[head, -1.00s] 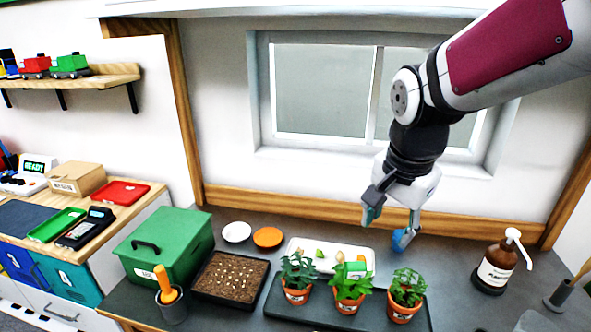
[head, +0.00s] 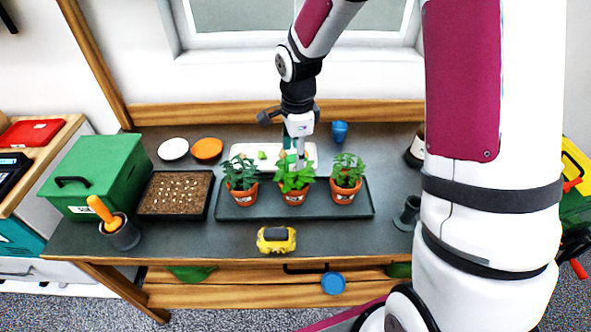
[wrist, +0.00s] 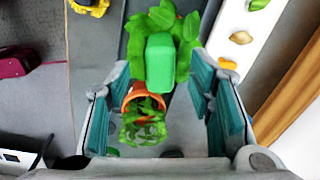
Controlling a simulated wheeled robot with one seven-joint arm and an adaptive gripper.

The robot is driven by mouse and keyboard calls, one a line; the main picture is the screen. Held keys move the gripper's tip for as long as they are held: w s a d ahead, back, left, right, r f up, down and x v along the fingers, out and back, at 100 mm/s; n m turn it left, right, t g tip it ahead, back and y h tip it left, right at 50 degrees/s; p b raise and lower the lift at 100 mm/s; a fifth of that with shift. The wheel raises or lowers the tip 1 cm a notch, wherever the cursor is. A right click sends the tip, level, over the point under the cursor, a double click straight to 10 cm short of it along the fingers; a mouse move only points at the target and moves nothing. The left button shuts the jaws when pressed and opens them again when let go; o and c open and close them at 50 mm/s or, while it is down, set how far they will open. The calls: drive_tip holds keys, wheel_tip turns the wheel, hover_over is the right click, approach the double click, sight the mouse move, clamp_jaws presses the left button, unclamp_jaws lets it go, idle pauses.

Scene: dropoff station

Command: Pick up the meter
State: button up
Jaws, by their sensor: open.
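A green block-shaped body (wrist: 160,62), apparently the meter, stands at the middle plant among its leaves. I cannot clearly make it out in the head view, where my gripper covers that spot. My gripper (head: 293,152) is low over the middle potted plant (head: 294,182). In the wrist view my gripper (wrist: 170,95) is open, with teal pads on both sides of the green body and a terracotta pot (wrist: 140,92). I see gaps between the pads and the green body, and nothing is held.
Plants stand left (head: 241,175) and right (head: 347,172) on the dark tray (head: 262,208). Behind is a white tray (head: 240,150); a blue cup (head: 339,131) is right of it. A yellow object with a dark top (head: 276,239) lies at the front. A seed tray (head: 176,212) is left.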

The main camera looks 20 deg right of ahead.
sight(295, 176)
drive_tip(key=shift+w+d+f+p, duration=0.1)
drive_tip(key=shift+f+p, duration=0.1)
drive_tip(key=shift+f, duration=0.9)
drive_tip(key=shift+w+a+f+p, duration=0.1)
drive_tip(key=shift+f+p, duration=0.1)
drive_tip(key=shift+f, duration=0.95)
drive_tip(key=shift+w+d+f+p, duration=0.1)
drive_tip(key=shift+f+p, duration=0.1)
drive_tip(key=shift+f, duration=0.9)
drive_tip(key=shift+c, duration=0.3)
clamp_jaws()
